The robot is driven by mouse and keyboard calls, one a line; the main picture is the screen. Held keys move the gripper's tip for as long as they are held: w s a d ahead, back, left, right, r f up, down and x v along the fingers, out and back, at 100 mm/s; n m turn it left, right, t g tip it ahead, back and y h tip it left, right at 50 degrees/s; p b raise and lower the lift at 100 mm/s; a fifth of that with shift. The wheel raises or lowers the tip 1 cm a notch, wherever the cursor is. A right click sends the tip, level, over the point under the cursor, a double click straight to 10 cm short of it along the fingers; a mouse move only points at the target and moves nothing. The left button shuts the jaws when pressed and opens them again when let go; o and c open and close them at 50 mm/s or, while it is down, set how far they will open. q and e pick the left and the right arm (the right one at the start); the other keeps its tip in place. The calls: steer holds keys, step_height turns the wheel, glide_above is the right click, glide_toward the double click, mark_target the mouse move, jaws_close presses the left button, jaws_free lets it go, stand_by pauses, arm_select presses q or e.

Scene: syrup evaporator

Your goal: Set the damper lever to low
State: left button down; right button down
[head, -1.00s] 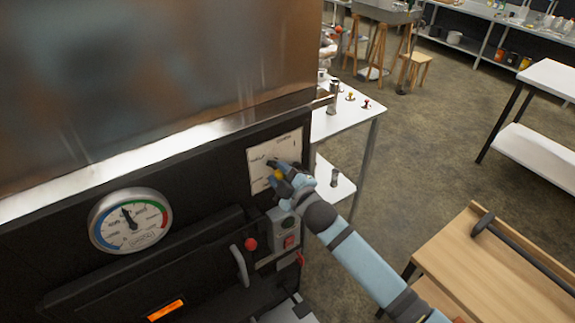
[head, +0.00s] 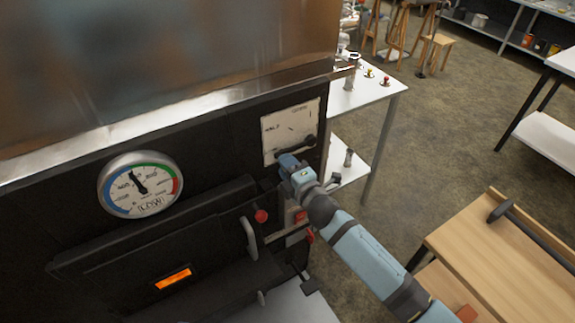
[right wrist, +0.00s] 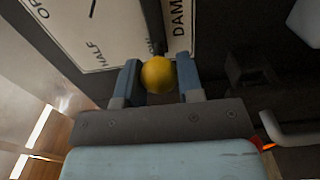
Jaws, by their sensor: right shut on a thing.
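In the right wrist view, the damper lever is a dark bar (right wrist: 152,28) ending in a yellow ball knob (right wrist: 157,75). My right gripper (head: 287,162) is at the plate's lower edge, shut on this knob. Its two blue fingers stand on either side of the knob in the right wrist view (right wrist: 157,82). My left gripper is not in view.
A white table (head: 372,95) stands behind, a wooden bench (head: 505,250) at right. Open floor lies between.

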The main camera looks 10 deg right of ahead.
steer(key=shift+f, duration=0.15)
steer(key=c, duration=0.8)
jaws_free()
steer(key=shift+o, duration=0.2)
steer(key=b+v, duration=0.1)
steer(key=v, duration=1.3)
steer(key=shift+w, duration=0.1)
steer(key=s+d+f+m+g+h+p, duration=0.1)
steer(key=s+d+f+m+g+p, duration=0.1)
steer(key=s+m+p, duration=0.3)
steer(key=s+d+f+m+g+h+p, duration=0.2)
steer(key=s+f+m+g+p, duration=0.2)
steer(key=s+m, duration=0.8)
steer(key=shift+s+f+m+p, duration=0.35)
steer(key=shift+f+m+p, duration=0.25)
steer(key=shift+m, duration=0.4)
